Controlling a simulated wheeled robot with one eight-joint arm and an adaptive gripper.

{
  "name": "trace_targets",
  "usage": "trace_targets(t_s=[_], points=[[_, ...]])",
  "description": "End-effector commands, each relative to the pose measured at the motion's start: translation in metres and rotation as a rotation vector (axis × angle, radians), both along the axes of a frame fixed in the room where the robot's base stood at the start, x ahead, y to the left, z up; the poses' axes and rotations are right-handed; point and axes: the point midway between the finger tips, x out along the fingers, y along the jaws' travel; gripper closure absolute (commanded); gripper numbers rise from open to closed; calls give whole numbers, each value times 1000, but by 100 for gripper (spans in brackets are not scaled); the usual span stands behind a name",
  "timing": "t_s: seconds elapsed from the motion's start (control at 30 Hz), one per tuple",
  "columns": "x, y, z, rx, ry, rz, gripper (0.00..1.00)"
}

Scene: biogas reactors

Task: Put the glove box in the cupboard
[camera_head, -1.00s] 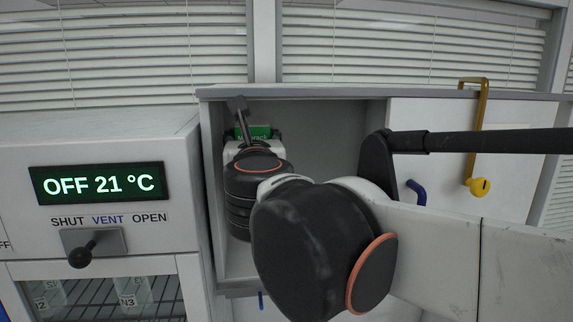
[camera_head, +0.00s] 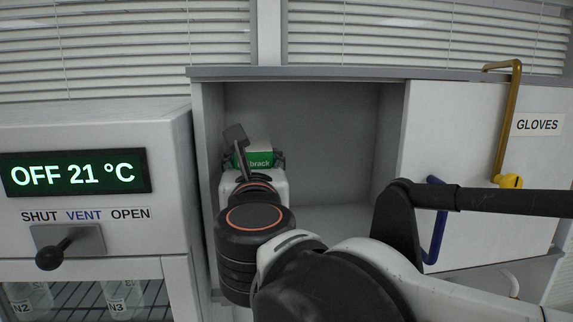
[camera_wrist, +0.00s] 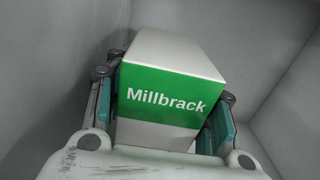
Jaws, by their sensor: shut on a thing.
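The glove box is a white carton with a green band reading "Millbrack"; the wrist view shows this glove box (camera_wrist: 165,95) between the fingers. My gripper (camera_wrist: 163,112) is shut on it, one finger on each side. In the head view the glove box (camera_head: 258,153) shows beyond my wrist, inside the left part of the open cupboard (camera_head: 300,105). The lower part of the box is hidden by my gripper and wrist. I cannot tell whether it touches the cupboard floor.
A white panel labelled GLOVES (camera_head: 537,125) covers the cupboard's right side, with a yellow-knobbed brass bar (camera_head: 508,120) and a blue handle (camera_head: 437,225). An oven-like unit (camera_head: 90,200) reading "OFF 21 °C" stands close on the left. The cupboard's right interior is empty.

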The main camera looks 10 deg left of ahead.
Motion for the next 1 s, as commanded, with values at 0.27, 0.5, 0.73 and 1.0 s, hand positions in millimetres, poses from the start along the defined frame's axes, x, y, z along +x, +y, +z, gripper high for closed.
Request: trace_targets(t_s=[0.27, 0.5, 0.73, 1.0], points=[[0, 0, 0, 0, 0, 0, 42], [-4, 0, 3, 0, 0, 1, 42], [-37, -8, 1, 0, 0, 3, 42], [-85, -19, 1, 0, 0, 4, 42]])
